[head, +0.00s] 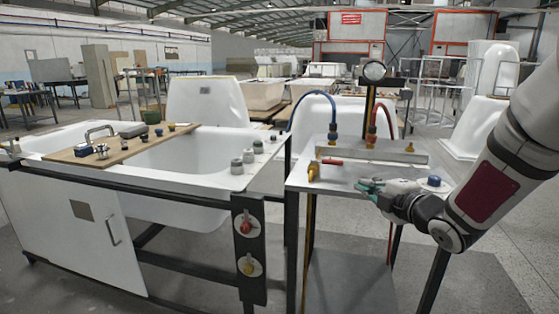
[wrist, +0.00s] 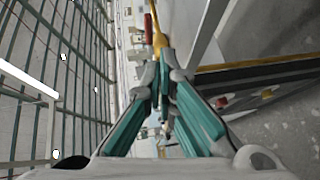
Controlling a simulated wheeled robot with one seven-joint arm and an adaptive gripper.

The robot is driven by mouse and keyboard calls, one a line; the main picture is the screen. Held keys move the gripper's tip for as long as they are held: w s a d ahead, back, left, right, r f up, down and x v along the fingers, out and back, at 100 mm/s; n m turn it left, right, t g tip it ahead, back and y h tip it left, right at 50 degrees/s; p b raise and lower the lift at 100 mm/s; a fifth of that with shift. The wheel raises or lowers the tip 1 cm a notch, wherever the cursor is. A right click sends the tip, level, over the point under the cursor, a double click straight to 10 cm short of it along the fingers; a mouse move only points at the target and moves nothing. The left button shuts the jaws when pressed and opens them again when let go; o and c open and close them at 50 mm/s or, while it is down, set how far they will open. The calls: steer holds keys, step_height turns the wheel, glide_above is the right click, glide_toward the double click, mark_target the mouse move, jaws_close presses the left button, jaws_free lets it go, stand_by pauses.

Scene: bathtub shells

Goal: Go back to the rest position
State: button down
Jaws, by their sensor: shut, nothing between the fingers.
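My gripper (head: 370,187) shows in the head view at the right, over the front part of the metal side table (head: 408,178). It is shut and empty, with its fingers pointing left. In the wrist view the green fingers of my gripper (wrist: 163,75) meet at their tips. A yellow-orange nozzle-like piece (head: 313,171) lies on the table to the left of my fingertips, apart from them in the head view. It also seems to show beyond the fingertips in the wrist view (wrist: 158,38).
A white bathtub (head: 190,190) with a wooden board (head: 125,146) across it stands left of the table. A blue hose (head: 333,112), a red hose (head: 372,118) and a gauge (head: 374,70) rise at the table's back. A red-handled tool (head: 333,161) lies on the table. A blue-topped knob (head: 434,181) is behind my gripper.

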steer(key=s+d+r+m+g+h, duration=0.1)
steer(key=s+d+m+g+h, duration=0.2)
steer(key=s+m+g+h, duration=0.85)
steer(key=s+a+f+m+g+y, duration=0.1)
steer(key=s+a+m+g+y, duration=0.2)
steer(key=s, duration=1.4)
steer(key=s+a+m+g+y, duration=0.1)
steer(key=s+a+m+y, duration=0.4)
steer(key=s, duration=1.2)
step_height(320, 180, up, 24)
steer(key=t+h+p, duration=0.1)
steer(key=t+p, duration=0.3)
steer(key=p, duration=1.9)
steer(key=shift+r+m+p, duration=0.15)
steer(key=shift+m+p, duration=0.25)
steer(key=shift+m, duration=0.05)
